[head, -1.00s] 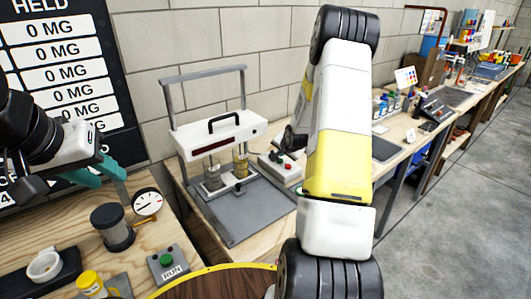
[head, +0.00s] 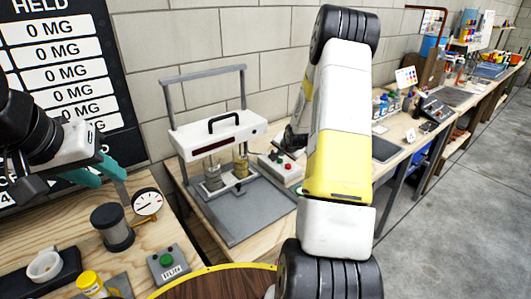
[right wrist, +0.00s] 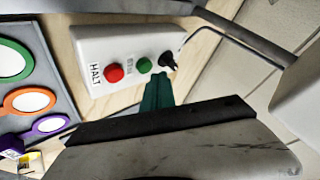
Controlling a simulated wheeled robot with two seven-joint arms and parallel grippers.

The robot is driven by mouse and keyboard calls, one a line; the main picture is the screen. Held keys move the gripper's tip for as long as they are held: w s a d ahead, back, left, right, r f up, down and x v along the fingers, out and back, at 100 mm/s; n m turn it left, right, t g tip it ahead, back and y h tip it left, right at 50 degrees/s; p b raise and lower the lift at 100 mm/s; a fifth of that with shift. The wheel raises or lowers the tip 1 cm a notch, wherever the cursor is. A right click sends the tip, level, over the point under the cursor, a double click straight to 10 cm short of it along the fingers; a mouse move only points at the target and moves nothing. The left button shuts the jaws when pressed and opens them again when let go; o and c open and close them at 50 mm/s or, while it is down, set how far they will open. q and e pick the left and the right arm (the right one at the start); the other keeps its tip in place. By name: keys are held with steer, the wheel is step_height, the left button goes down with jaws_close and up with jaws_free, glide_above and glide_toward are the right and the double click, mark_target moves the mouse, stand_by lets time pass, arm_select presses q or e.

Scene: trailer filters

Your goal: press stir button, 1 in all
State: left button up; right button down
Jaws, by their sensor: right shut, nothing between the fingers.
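A white control box (right wrist: 125,48) fills the upper middle of the right wrist view. It carries a red button (right wrist: 114,72) labelled HALT and a green button (right wrist: 144,65) whose label is too small to read. My right gripper (right wrist: 157,84) is shut and empty, its teal fingertips close beside the green button; I cannot tell whether they touch. In the head view the box (head: 291,174) stands on the bench right of the stirring rig (head: 225,140), and my right arm hides most of that gripper. My left gripper (head: 103,172) hangs at the left, away from the box; its jaw gap is unclear.
Two glass jars (head: 213,178) stand under the rig. On the near bench are a dial (head: 148,203), a dark canister (head: 113,228) and another box with a green button (head: 167,262). A keypad device (head: 434,107) stands farther right.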

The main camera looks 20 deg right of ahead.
mark_target(281, 161)
stand_by(0.8)
steer(key=shift+f, duration=0.4)
steer(key=shift+f, duration=0.55)
stand_by(0.5)
steer(key=shift+r, duration=0.95)
steer(key=shift+r, duration=2.55)
